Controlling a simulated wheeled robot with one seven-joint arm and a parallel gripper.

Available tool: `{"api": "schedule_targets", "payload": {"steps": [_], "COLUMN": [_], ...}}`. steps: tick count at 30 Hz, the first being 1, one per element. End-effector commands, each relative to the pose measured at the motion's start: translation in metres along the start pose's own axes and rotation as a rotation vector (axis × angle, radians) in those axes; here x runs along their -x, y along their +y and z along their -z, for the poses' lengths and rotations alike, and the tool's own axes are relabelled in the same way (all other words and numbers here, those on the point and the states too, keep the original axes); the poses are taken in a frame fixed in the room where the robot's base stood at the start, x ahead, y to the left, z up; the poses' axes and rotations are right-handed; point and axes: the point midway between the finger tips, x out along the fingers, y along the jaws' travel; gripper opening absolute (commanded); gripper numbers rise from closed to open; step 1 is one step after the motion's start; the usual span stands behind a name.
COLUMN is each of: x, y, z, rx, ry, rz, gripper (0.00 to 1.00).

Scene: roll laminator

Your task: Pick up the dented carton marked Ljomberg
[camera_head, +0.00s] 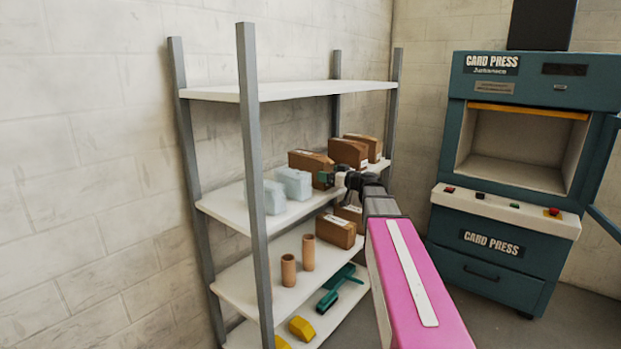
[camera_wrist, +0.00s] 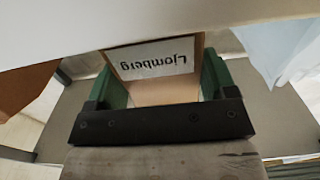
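The brown carton marked Ljomberg (camera_wrist: 155,60) shows upside down in the wrist view, its white label facing the camera. My gripper (camera_wrist: 164,85) has one green finger along each side of it, with no clear gap at either side. In the head view my gripper (camera_head: 326,177) is at the middle shelf, at the right end of the left brown carton (camera_head: 306,161), which seems to be this carton. The carton's far side is hidden, and I cannot make out a dent.
The shelf rack's upper board (camera_head: 300,90) is close above my gripper. Pale blue bundles (camera_head: 293,183) stand left of the carton, and other brown cartons (camera_head: 348,151) stand behind. The lower shelf holds a labelled carton (camera_head: 336,230) and cylinders (camera_head: 288,270). A teal card press (camera_head: 510,180) stands right.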

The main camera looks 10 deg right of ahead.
Motion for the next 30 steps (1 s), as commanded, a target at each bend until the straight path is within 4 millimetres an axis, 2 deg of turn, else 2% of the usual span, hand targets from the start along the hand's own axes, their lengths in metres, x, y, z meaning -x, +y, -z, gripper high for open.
{"api": "schedule_targets", "payload": {"steps": [1, 2, 14, 17, 30], "x": [0.000, 0.000, 0.000, 0.000, 0.000], "y": [0.000, 0.000, 0.000, 0.000, 0.000], "z": [0.000, 0.000, 0.006, 0.017, 0.085], "rx": [0.000, 0.000, 0.001, 0.001, 0.001], "ry": [0.000, 0.000, 0.001, 0.001, 0.001], "rz": [0.000, 0.000, 0.001, 0.001, 0.002], "gripper": [0.61, 0.52, 0.52, 0.52, 0.52]}}
